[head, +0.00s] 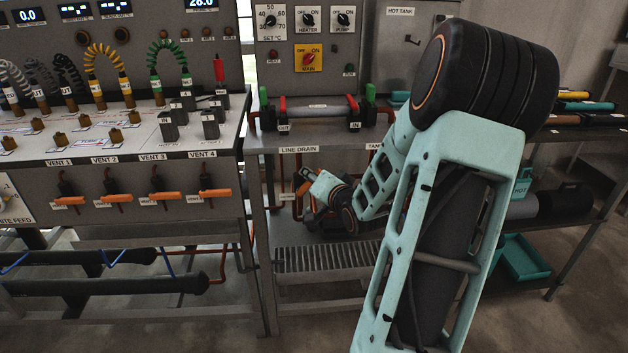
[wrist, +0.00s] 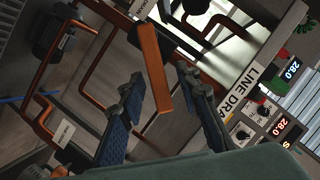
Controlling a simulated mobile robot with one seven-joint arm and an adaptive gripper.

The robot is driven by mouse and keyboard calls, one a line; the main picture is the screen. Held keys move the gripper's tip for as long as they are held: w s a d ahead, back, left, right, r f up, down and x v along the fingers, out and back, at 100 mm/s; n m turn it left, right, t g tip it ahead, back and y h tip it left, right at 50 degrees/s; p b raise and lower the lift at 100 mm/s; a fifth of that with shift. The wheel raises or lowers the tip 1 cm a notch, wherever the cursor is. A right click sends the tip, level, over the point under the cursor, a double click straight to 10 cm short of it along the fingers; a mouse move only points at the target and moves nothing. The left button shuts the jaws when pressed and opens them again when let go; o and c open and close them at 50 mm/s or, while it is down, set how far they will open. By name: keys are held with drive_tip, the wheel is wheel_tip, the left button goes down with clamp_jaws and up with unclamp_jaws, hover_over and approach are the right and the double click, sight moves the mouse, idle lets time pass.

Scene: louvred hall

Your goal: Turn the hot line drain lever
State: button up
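In the wrist view an orange bar-shaped lever (wrist: 152,65) points down between my fingers, below the panel labelled LINE DRAIN (wrist: 243,90). My gripper (wrist: 160,77) is open, with one dark ridged finger on each side of the lever. Gaps show on both sides, wider towards the right finger. How deep the lever sits between the fingers is hard to tell. In the head view my gripper (head: 318,190) is under the LINE DRAIN label (head: 299,149), and the lever cannot be made out clearly.
Copper pipes (wrist: 97,75) with small white tags run behind and beside the fingers. A dark box-like part (wrist: 57,35) is at upper left. In the head view a slatted shelf (head: 325,260) lies below my gripper, and orange vent levers (head: 160,197) line the bench at left.

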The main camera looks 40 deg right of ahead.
clamp_jaws()
drive_tip(key=shift+s+d+p, duration=0.1)
drive_tip(key=shift+p, duration=0.2)
idle(0.3)
drive_tip(key=shift+s+d+f+m+t+p, duration=0.15)
drive_tip(key=shift+m+t+p, duration=0.25)
drive_tip(key=shift+m+p, duration=0.4)
drive_tip(key=shift+s+d+f+m+t+y+p, duration=0.15)
drive_tip(key=shift+f+m+t+p, duration=0.35)
drive_tip(key=shift+m, duration=0.55)
drive_tip(key=shift+s+d+f+m+t+y+p, duration=0.1)
drive_tip(key=shift+d+f+m+t+y+p, duration=0.15)
drive_tip(key=shift+f+m+t, duration=0.5)
drive_tip(key=shift+s+d+f+m+t+y+p, duration=0.1)
drive_tip(key=shift+d+f+m+t+y+p, duration=0.2)
drive_tip(key=shift+f+m, duration=0.75)
drive_tip(key=shift+a+r+m, duration=0.1)
drive_tip(key=shift+r+m, duration=0.2)
drive_tip(key=shift+m, duration=0.15)
